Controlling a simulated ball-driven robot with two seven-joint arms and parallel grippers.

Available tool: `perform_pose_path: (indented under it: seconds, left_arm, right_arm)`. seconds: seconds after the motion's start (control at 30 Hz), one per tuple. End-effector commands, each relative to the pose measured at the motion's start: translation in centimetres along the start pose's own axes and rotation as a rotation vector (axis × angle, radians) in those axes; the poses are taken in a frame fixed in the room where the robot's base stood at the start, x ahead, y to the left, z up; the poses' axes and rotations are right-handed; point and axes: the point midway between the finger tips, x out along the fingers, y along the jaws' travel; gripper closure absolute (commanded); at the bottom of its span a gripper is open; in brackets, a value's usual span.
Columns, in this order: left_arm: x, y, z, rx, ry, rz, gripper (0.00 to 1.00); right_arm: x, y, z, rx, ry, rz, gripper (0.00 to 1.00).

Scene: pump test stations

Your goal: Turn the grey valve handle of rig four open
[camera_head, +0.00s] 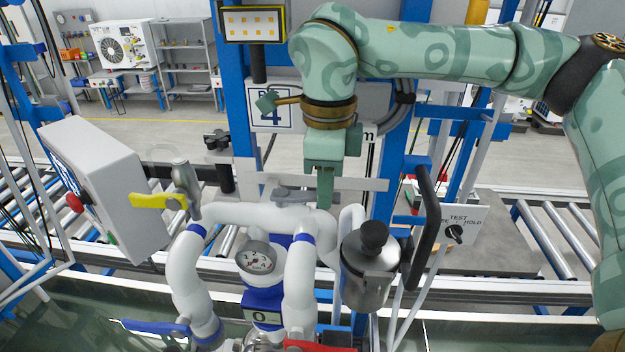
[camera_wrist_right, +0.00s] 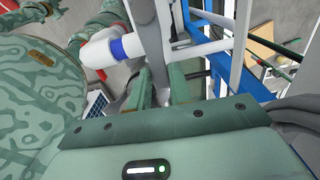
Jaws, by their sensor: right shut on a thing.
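The grey valve handle (camera_head: 292,194) lies roughly level across the top of the white pipework (camera_head: 250,214) in the head view. My right gripper (camera_head: 325,198) reaches down from above at the handle's right end. In the right wrist view, the grey handle (camera_wrist_right: 148,32) runs down between the two green fingertips (camera_wrist_right: 162,84), and the gripper is shut on it. The fingers partly hide the handle's end. A sign with a 4 (camera_head: 270,117) hangs behind the rig. My left gripper is not in view.
A yellow handle (camera_head: 158,201), a blue handle (camera_head: 156,327) and a red handle (camera_head: 318,347) sit on the same pipework. A gauge (camera_head: 257,259) is in the middle. A metal canister (camera_head: 368,272) and a black bar handle (camera_head: 424,228) stand close on the right. A grey control box (camera_head: 106,190) is left.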

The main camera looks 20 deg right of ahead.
Motion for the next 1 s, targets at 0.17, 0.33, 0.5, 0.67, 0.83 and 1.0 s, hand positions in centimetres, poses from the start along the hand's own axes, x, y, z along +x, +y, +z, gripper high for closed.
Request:
perform_pose_path:
  seconds: [0.17, 0.33, 0.5, 0.67, 0.83, 1.0]
  left_arm:
    - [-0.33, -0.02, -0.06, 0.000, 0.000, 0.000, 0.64]
    - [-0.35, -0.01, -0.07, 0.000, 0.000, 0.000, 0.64]
    - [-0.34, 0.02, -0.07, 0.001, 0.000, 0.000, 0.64]
    - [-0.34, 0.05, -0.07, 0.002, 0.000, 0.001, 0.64]
    - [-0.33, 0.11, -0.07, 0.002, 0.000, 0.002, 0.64]
    - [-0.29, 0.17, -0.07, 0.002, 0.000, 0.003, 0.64]
  right_arm:
    - [-0.21, -0.31, -0.28, -0.025, -0.004, -0.005, 1.00]
    - [-0.18, -0.37, -0.34, -0.035, -0.005, -0.005, 1.00]
    - [-0.18, -0.37, -0.32, -0.036, -0.006, -0.006, 1.00]
    - [-0.19, -0.38, -0.30, -0.036, -0.006, -0.006, 0.71]
    - [-0.11, -0.33, -0.33, -0.035, -0.004, -0.004, 0.57]
    - [-0.17, -0.32, -0.34, -0.035, -0.003, -0.003, 0.57]
